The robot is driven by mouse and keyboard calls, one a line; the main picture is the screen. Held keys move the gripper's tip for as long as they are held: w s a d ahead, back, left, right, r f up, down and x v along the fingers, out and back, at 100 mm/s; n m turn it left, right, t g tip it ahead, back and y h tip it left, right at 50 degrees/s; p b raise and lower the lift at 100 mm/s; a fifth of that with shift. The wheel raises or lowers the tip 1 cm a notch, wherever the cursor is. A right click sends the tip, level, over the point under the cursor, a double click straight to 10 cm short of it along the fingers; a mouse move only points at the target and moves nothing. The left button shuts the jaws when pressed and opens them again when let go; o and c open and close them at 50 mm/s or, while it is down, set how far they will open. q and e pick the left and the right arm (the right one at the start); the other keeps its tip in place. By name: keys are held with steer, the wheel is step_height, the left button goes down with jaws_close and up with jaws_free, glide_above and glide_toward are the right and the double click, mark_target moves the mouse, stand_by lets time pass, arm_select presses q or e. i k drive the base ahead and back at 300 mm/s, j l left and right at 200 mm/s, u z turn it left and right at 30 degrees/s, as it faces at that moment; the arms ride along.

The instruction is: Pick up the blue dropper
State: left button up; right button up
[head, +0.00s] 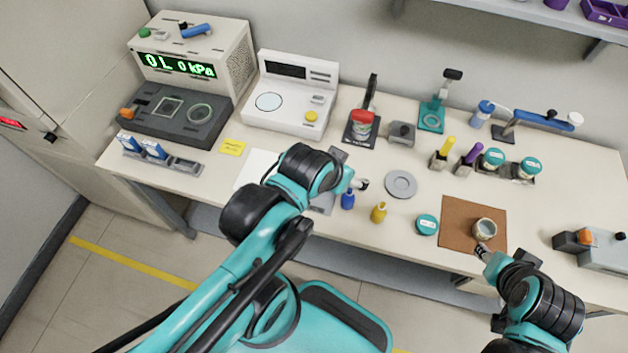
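A small blue dropper bottle (347,200) stands upright near the front edge of the bench, in the middle of the head view. I take it to be the blue dropper. My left gripper (358,184) is just behind and above it in the picture. I cannot tell whether they touch, and the finger gap is too small to read. A similar yellow bottle (379,213) stands to its right. My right gripper (482,247) is at the front of a small cup (485,228); its finger state is unclear.
The cup is on a brown mat (457,213). Instruments, including a white scale (290,112), line the back. My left arm covers part of a white sheet (255,170).

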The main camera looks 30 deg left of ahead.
mark_target(347, 201)
steer(key=j+u, duration=0.15)
steer(key=u, duration=0.15)
steer(key=j+u, duration=0.1)
steer(key=u, duration=0.2)
steer(key=k+l+z, duration=0.1)
steer(key=z, duration=0.25)
steer(key=k+l+z, duration=0.1)
steer(key=l+z, duration=0.25)
steer(key=z, duration=0.3)
steer(key=l+u, duration=0.1)
steer(key=u, duration=1.2)
steer(key=k+j+z, duration=0.2)
steer(key=j, duration=0.2)
steer(key=j+z, duration=0.25)
steer(key=j, duration=0.2)
steer(key=k+j+z, duration=0.2)
steer(key=j, duration=0.15)
steer(key=k+j+z, duration=0.25)
steer(key=i, duration=0.25)
